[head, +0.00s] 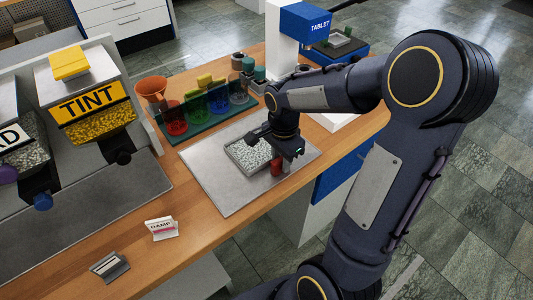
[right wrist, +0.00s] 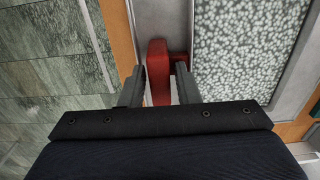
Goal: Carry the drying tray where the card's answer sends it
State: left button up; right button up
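The drying tray (head: 231,151) is a shallow grey tray filled with pale granules, lying on a grey metal plate (head: 213,191) on the bench. Its granules fill the right of the right wrist view (right wrist: 245,45). The tray has a red handle (head: 276,167) on its near right side. My right gripper (head: 285,152) is over that handle. In the right wrist view the handle (right wrist: 158,70) stands between the two fingers, with a narrow gap on its right, so the gripper looks open around it. A small white card (head: 162,228) reads "DAMP". My left gripper is not in view.
A yellow TINT hopper (head: 92,100) and another hopper (head: 18,135) stand at left. A dark green rack (head: 205,119) of coloured cups is behind the plate. A blue and white TABLET press (head: 305,25) stands at the back. A small grey holder (head: 109,266) lies near the front edge.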

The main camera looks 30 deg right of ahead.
jog(key=shift+f, duration=0.1)
grip_shut()
dwell(0.3)
jog(key=shift+r, duration=0.35)
notch_tip(320, 180, up, 2)
jog(key=shift+r, duration=0.1)
jog(key=s+a+r, duration=0.9)
jog(key=s+r, duration=0.1)
jog(key=shift+s, duration=0.4)
